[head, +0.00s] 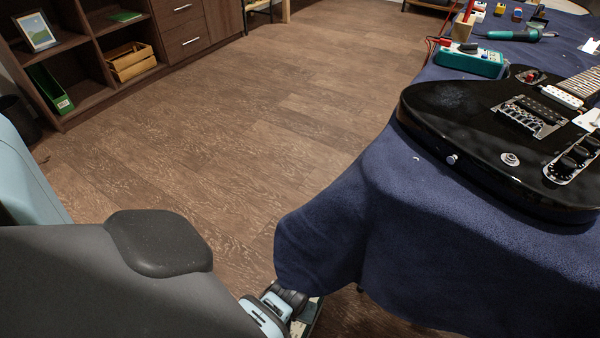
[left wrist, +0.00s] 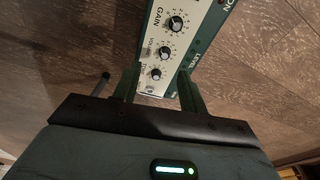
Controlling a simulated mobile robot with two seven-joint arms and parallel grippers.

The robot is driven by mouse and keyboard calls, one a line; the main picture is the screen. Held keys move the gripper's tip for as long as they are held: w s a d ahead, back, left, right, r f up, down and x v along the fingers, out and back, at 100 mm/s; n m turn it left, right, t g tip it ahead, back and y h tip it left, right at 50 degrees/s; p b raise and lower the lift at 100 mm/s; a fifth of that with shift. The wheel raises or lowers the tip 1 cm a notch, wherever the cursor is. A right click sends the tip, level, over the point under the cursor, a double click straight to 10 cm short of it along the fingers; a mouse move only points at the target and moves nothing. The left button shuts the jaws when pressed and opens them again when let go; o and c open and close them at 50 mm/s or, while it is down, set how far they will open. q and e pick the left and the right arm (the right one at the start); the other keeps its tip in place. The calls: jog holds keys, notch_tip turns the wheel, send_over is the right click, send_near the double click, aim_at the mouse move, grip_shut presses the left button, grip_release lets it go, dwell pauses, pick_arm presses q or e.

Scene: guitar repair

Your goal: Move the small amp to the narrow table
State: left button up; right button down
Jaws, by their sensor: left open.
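The small amp (left wrist: 165,45) shows in the left wrist view as a white panel with dark green edges, several black knobs and the words GAIN, VOLUME and LEVEL. My left gripper (left wrist: 157,88) is open, with one dark green finger on each side of the panel's near end. I cannot tell whether the fingers touch it. In the head view my left wrist (head: 272,308) is low by the hanging cloth, and its fingers are mostly hidden. My right gripper is out of view. I cannot identify the narrow table in either view.
A bench with a dark blue cloth (head: 345,220) stands at the right, holding a black electric guitar (head: 470,140), a teal meter (head: 468,60) and small tools. A dark shelf unit (head: 95,50) stands at the back left. The wood floor (head: 230,125) between them is clear.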

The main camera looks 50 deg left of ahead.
aim_at(298, 329)
pick_arm(q)
notch_tip(298, 329, down, 2)
jog(key=shift+s+a+f+b, duration=0.1)
jog(key=shift+a+b, duration=0.05)
jog(key=shift+b, duration=0.5)
jog(key=shift+f, duration=0.15)
jog(key=f+b, duration=0.2)
jog(key=f, duration=0.1)
jog(key=w+a+f+b, duration=0.1)
jog(key=f, duration=0.1)
jog(key=shift+a+b, duration=0.1)
jog(key=shift+b, duration=0.3)
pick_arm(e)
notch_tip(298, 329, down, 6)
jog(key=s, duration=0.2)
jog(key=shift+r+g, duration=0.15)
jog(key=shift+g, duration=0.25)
pick_arm(q)
jog(key=shift+c, duration=0.2)
grip_shut()
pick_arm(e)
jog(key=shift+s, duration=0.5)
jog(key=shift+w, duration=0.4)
